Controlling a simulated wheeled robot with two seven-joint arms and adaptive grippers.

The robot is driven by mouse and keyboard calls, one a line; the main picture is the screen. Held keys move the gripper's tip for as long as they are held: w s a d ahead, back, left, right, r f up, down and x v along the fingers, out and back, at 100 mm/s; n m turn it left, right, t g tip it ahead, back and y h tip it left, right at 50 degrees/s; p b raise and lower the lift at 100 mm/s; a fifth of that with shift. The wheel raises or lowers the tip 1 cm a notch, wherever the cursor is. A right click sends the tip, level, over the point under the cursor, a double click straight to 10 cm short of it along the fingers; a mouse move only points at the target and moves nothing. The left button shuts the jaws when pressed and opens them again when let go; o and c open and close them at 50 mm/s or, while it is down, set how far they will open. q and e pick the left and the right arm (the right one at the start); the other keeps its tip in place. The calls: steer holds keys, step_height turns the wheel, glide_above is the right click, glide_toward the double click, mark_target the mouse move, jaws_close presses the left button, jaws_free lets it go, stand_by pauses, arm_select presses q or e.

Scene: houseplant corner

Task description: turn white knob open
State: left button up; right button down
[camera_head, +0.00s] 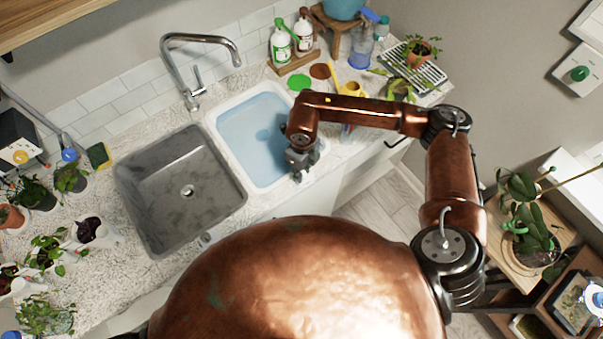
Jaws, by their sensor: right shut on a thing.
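My right gripper (300,168) reaches down at the right front rim of the white basin (212,120), which holds pale blue water. It is shut on a small pale piece at the counter's front edge, which appears to be the white knob. The fingers and wrist hide most of it, so its turn position cannot be told. My left gripper is not in view.
A chrome faucet (190,95) stands behind the basins. Potted plants (88,230) crowd the left counter. A wooden shelf (505,262) with a plant is at right.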

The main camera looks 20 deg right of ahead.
steer(key=n+b, duration=0.2)
steer(key=n, duration=0.1)
steer(key=shift+f+b, duration=0.2)
steer(key=shift+b, duration=0.15)
steer(key=shift+r+n+b, duration=0.15)
steer(key=shift+n+b, duration=0.6)
steer(key=shift+n, duration=0.35)
steer(key=c, duration=1.7)
jaws_free()
steer(key=shift+r, duration=0.15)
step_height(320, 180, up, 12)
steer(key=shift+f, duration=0.1)
